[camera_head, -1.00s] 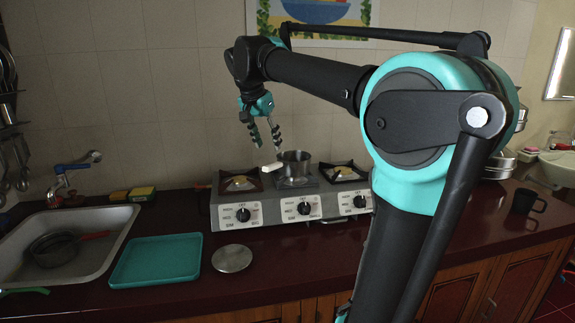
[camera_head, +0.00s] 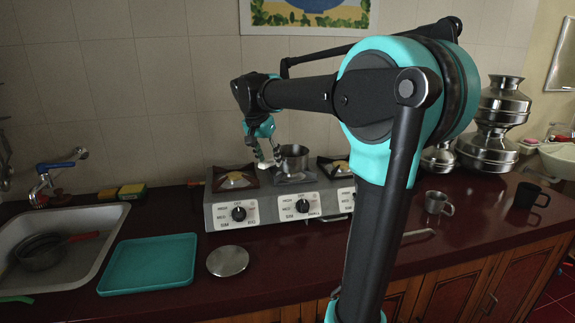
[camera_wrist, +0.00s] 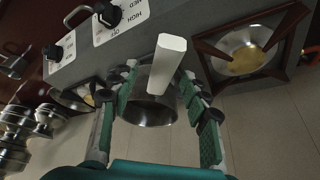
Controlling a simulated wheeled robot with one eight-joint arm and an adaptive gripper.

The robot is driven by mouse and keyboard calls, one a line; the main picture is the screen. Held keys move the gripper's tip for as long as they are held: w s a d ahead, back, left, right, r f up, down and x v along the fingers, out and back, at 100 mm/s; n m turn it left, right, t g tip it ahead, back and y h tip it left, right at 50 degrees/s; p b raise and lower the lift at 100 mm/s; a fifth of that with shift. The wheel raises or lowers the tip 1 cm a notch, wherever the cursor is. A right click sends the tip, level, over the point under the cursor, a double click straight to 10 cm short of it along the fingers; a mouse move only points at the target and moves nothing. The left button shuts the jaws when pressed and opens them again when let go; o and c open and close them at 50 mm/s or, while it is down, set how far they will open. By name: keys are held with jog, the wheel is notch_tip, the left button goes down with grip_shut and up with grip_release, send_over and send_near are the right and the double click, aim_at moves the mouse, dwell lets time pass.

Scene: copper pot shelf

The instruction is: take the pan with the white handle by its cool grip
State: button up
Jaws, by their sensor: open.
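The pan with the white handle is a grey metal pot (camera_head: 294,158) on the middle burner of the stove. Its white handle (camera_wrist: 168,75) points toward the wrist camera, with the round pan body behind it. In the head view the handle (camera_head: 265,165) is small and partly covered by my fingers. My gripper (camera_head: 266,156) is open at the handle, left of the pan body. In the wrist view my gripper (camera_wrist: 158,82) has one finger on each side of the handle, with gaps visible. Whether either finger touches it I cannot tell.
The stove (camera_head: 255,208) has burners on both sides of the pan. A teal tray (camera_head: 150,264) and a round metal disc (camera_head: 228,261) lie in front. A red-handled pan (camera_head: 42,252) sits in the sink. A steel cup (camera_head: 437,203) and dark mug (camera_head: 528,196) stand right.

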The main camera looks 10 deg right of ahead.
jog(key=shift+x, duration=3.1)
jog(key=shift+w+d+r, duration=0.1)
jog(key=shift+w, duration=0.1)
grip_shut()
